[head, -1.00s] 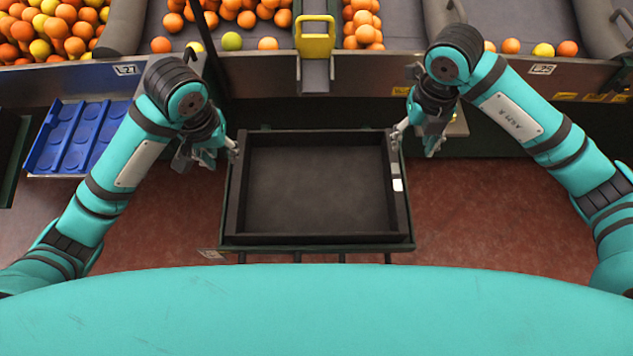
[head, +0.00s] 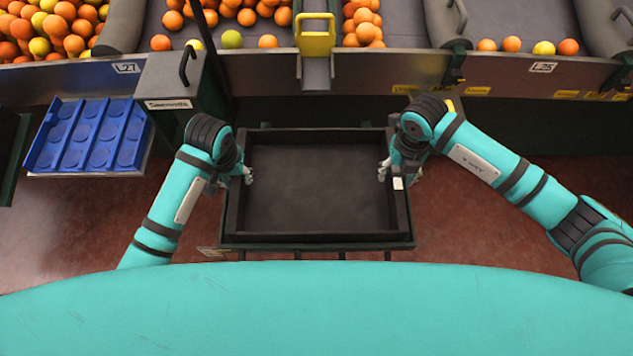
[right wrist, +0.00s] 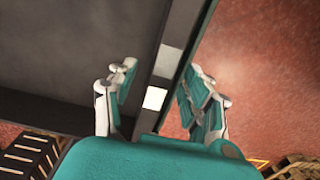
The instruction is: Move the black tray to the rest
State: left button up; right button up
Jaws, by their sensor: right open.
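The black tray (head: 319,238) is empty and lies flat on a dark green frame (head: 330,247) in the middle of the head view. My left gripper (head: 232,180) is at the tray's left wall, one finger inside and the other on the outer side; it looks open. My right gripper (head: 399,180) is at the right wall. In the right wrist view my right gripper (right wrist: 163,84) is open, its fingers on either side of the tray's wall (right wrist: 176,45) with gaps showing. No separate place clearly marked as the rest can be made out.
A blue tray (head: 88,135) with round hollows stands at the left. Conveyor lanes with oranges (head: 240,12) and a yellow handle (head: 315,36) lie behind a metal edge (head: 380,75). Reddish floor (head: 470,215) is free at the right.

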pick_arm(q)
jog(key=shift+w+f, duration=0.2)
jog(key=shift+f, duration=1.35)
pick_arm(e)
jog(key=shift+f, duration=1.6)
pick_arm(q)
jog(key=c, duration=0.6)
pick_arm(e)
jog(key=c, duration=0.6)
grip_shut()
